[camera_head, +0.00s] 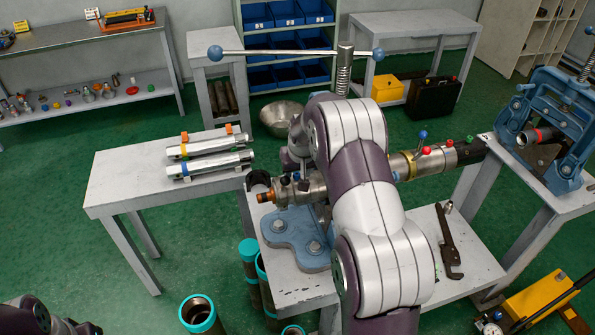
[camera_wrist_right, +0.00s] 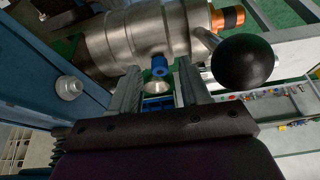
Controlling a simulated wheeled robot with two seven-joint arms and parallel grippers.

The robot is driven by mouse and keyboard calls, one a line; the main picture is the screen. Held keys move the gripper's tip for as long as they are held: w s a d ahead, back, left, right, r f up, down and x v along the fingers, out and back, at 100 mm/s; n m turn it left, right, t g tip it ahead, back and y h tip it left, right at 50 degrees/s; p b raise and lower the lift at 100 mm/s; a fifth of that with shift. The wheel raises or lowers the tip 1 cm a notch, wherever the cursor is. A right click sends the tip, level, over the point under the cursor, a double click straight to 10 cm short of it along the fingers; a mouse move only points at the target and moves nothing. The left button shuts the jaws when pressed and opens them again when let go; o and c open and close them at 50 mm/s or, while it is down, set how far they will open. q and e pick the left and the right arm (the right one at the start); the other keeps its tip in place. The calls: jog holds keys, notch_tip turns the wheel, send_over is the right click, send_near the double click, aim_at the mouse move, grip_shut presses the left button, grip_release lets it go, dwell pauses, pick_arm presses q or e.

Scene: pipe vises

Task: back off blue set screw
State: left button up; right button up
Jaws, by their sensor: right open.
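The blue set screw (camera_wrist_right: 159,66) sits on the side of a steel cylindrical body (camera_wrist_right: 118,42) in the right wrist view. My right gripper (camera_wrist_right: 160,80) is open, with one finger on each side of the screw; I cannot tell whether either touches it. In the head view the steel body (camera_head: 310,187) lies across the blue vise, its copper-coloured tip (camera_head: 266,197) at the left end. My right arm hides the middle of the body and most of the right gripper. Part of my left arm shows at the lower left, but its gripper does not.
A black ball knob (camera_wrist_right: 243,62) on a lever stands close beside the right finger. The vise's blue base (camera_head: 300,240) is bolted to the table. A pipe wrench (camera_head: 447,245) lies to the right. Several pipes with cyan rims (camera_head: 198,312) stand on the floor in front.

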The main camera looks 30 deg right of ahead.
jog(key=b+v, duration=0.1)
jog(key=v, duration=1.1)
jog(key=shift+b, duration=0.35)
jog(key=shift+s+a, duration=0.1)
jog(key=s+a+f+n+g, duration=0.1)
jog(key=s+a+f, duration=0.2)
jog(key=s+a, duration=0.2)
jog(key=s+a+f+n+g, duration=0.1)
jog(key=s+a+f, duration=0.2)
jog(key=s, duration=0.6)
jog(key=s+a+f+n+y, duration=0.1)
jog(key=s+a+f, duration=0.2)
jog(key=s+a, duration=0.4)
jog(key=shift+a+f+n+g, duration=0.3)
jog(key=shift+a+g, duration=0.1)
jog(key=shift+a, duration=0.1)
